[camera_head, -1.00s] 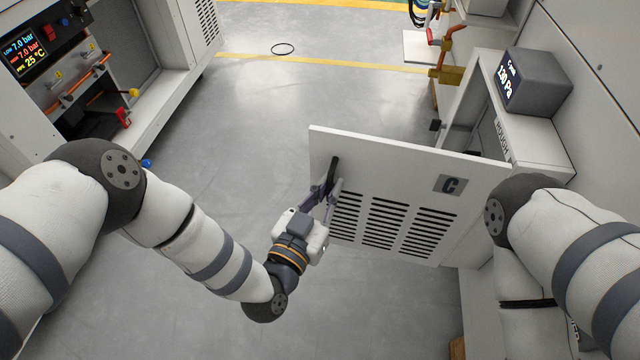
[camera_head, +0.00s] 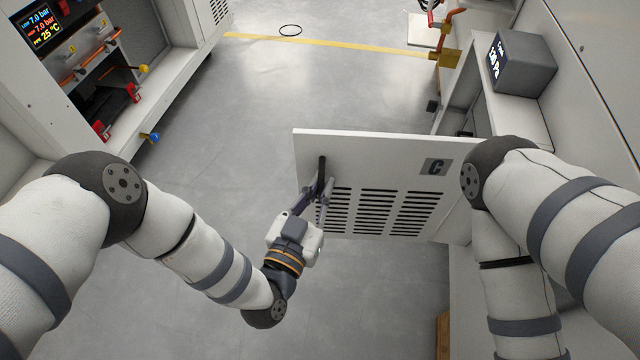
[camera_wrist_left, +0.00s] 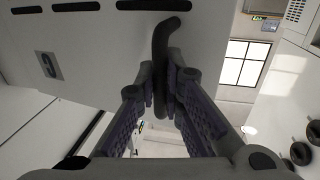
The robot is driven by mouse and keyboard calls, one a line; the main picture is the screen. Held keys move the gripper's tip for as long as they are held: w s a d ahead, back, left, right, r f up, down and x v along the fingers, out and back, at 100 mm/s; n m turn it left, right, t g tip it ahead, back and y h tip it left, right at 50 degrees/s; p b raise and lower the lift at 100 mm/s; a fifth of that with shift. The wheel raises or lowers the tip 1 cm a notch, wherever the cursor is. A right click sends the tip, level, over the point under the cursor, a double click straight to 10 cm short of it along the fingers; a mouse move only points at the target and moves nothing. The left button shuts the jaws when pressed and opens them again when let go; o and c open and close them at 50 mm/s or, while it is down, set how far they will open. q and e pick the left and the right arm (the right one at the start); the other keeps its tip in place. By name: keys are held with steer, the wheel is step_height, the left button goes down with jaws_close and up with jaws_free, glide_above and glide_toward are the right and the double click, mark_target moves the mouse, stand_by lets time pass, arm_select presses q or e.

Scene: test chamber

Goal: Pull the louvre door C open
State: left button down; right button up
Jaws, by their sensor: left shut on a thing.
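The louvre door C (camera_head: 370,155) is a white panel with rows of dark slots and a grey "C" plate at its upper right. It stands swung out from the cabinet on the right, across the floor in front of me. Its dark bar handle (camera_head: 322,170) is near its left edge. My left gripper (camera_head: 318,192) is shut on the handle. The left wrist view shows the handle (camera_wrist_left: 160,50) between the two fingers (camera_wrist_left: 165,95), with the door (camera_wrist_left: 100,45) behind. My right arm covers the door's right end; its gripper is not in view.
A grey box with a pressure display (camera_head: 522,65) stands on the right cabinet. An equipment bench (camera_head: 100,100) with a screen, red parts and a blue knob is at the left. Grey floor between is clear.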

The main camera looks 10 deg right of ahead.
arm_select(q)
steer(key=c, duration=1.7)
jaws_free()
steer(key=v, duration=1.2)
